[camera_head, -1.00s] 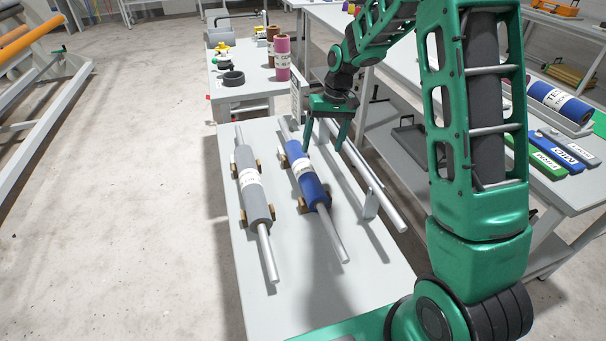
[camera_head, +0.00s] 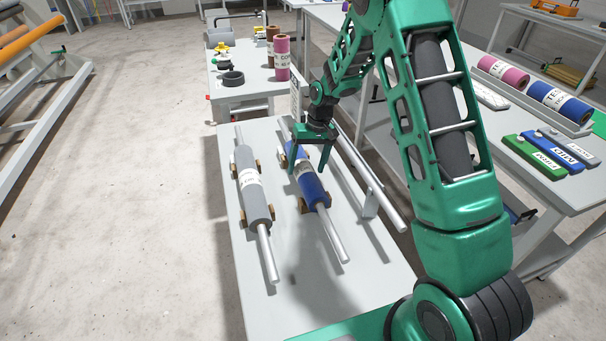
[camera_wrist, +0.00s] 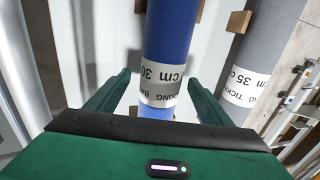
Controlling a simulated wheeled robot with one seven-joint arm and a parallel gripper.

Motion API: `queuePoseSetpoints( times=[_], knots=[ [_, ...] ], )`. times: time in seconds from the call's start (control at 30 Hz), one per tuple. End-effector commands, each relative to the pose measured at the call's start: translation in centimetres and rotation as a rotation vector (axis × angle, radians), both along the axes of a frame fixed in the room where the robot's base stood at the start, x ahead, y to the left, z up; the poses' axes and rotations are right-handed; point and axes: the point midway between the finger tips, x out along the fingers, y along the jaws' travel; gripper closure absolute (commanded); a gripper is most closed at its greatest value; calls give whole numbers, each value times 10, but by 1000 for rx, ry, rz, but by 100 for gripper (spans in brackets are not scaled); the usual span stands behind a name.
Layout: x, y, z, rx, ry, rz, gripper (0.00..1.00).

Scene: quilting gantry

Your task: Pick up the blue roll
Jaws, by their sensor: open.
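The blue roll (camera_head: 311,187) lies on the white table, on a metal rod held by small wooden cradles. A white label around its middle shows in the wrist view, beside the blue surface (camera_wrist: 170,35). My gripper (camera_head: 309,172) is open above the roll's middle, with one finger on each side of it as seen from the head. In the wrist view my gripper (camera_wrist: 157,92) also has its fingers apart, with the labelled part of the roll between them. I cannot tell whether the fingers touch the roll. The gripper partly hides the roll's far half.
A grey roll (camera_head: 254,190) lies parallel, just left of the blue one; it also shows in the wrist view (camera_wrist: 260,50). A bare metal bar (camera_head: 371,180) stands raised on the right. The white table (camera_head: 330,290) is clear at its near end.

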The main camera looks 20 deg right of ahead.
Motion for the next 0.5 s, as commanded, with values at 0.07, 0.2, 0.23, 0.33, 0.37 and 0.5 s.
queuePoseSetpoints(
  times=[0.07, 0.2, 0.23, 0.33, 0.37, 0.5],
  knots=[
    [0, 5, -12, -1, 4, 3, 26],
    [1, 7, -28, -1, 2, 0, 26],
    [1, 7, -29, -1, 1, 0, 26],
    [1, 8, -30, 0, 0, 0, 26],
    [1, 8, -30, 0, 0, 0, 26],
    [1, 8, -30, 0, 0, 0, 40]
  ],
)
